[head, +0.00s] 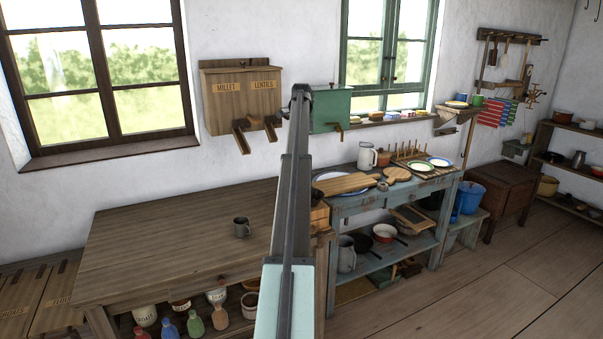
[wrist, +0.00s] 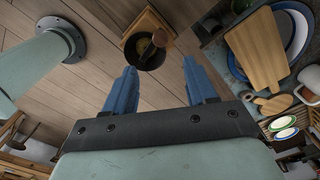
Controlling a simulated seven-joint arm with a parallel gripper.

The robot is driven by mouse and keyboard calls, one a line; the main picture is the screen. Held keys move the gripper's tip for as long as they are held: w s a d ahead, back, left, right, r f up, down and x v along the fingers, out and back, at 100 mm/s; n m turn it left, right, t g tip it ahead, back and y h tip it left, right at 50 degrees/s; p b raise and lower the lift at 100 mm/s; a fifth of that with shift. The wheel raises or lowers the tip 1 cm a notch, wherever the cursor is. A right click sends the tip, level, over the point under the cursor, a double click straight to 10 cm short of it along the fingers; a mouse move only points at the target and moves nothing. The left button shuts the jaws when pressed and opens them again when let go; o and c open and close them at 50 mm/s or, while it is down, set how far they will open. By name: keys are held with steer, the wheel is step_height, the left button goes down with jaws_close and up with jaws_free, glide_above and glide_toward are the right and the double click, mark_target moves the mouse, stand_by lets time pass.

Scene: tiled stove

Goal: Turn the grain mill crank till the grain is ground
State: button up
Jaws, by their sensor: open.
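The grain mill in the wrist view has a wooden box base (wrist: 152,19) and a dark round bowl (wrist: 131,55) with something yellowish inside. A brown wooden knob, apparently the crank handle (wrist: 161,38), reaches over the bowl. My gripper (wrist: 160,78) is open, its two blue fingers apart and empty, with the mill beyond the fingertips. In the head view a small wooden box (head: 319,216), likely the mill's base, shows at the table's right end; my arm hides the rest. Whether the grain is ground cannot be told.
The blue-grey bench (head: 390,198) on the right holds a cutting board (head: 343,184), plates and a jug (head: 367,156). A millet and lentils dispenser (head: 240,100) and a green box (head: 331,105) hang behind.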

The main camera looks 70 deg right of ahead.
step_height(320, 180, down, 11)
steer(key=shift+f, duration=0.2)
stand_by(0.3)
jaws_close()
stand_by(0.5)
